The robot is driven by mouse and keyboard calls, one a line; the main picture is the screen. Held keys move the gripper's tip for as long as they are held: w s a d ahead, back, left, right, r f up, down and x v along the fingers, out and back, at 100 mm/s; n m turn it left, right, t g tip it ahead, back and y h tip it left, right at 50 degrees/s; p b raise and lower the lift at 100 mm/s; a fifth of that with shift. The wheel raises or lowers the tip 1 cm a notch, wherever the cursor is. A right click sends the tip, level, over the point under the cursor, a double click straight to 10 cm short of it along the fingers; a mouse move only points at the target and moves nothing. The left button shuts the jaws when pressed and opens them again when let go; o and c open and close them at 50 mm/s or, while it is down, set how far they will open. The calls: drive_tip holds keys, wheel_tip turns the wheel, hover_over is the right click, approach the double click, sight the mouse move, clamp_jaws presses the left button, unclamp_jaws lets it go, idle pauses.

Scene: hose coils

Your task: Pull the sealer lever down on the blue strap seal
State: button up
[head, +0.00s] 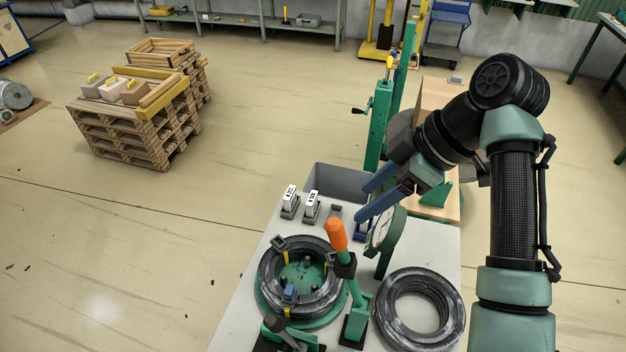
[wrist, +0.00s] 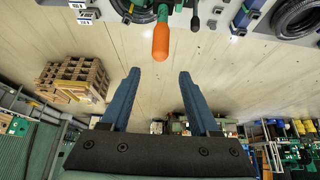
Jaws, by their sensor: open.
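The sealer lever's orange handle (head: 337,235) stands up, tilted slightly, above its green stand (head: 355,318) on the table. It also shows in the wrist view (wrist: 161,42), beyond the fingertips. A black hose coil (head: 268,272) lies on a green round base (head: 333,316), left of the lever. The blue strap seal (head: 289,292) sits at the coil's inner front side, near a yellow strap. My gripper (head: 362,203) is open and empty, with two blue fingers. It hangs above the table, to the right of and higher than the handle, apart from it. It shows in the wrist view (wrist: 159,72).
A second hose coil (head: 376,312) lies right of the lever. A round green-rimmed dial (head: 386,232) stands close below my gripper. Two labelled blocks (head: 312,208) and a grey bin (head: 340,181) are at the table's back. A black-knobbed part (head: 278,328) stands at the front.

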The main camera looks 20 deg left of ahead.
sight(335, 221)
drive_tip(key=shift+s+a, duration=0.1)
drive_tip(key=shift+a, duration=0.1)
drive_tip(key=shift+b+x, duration=2.65)
drive_tip(key=shift+x, duration=1.8)
clamp_jaws()
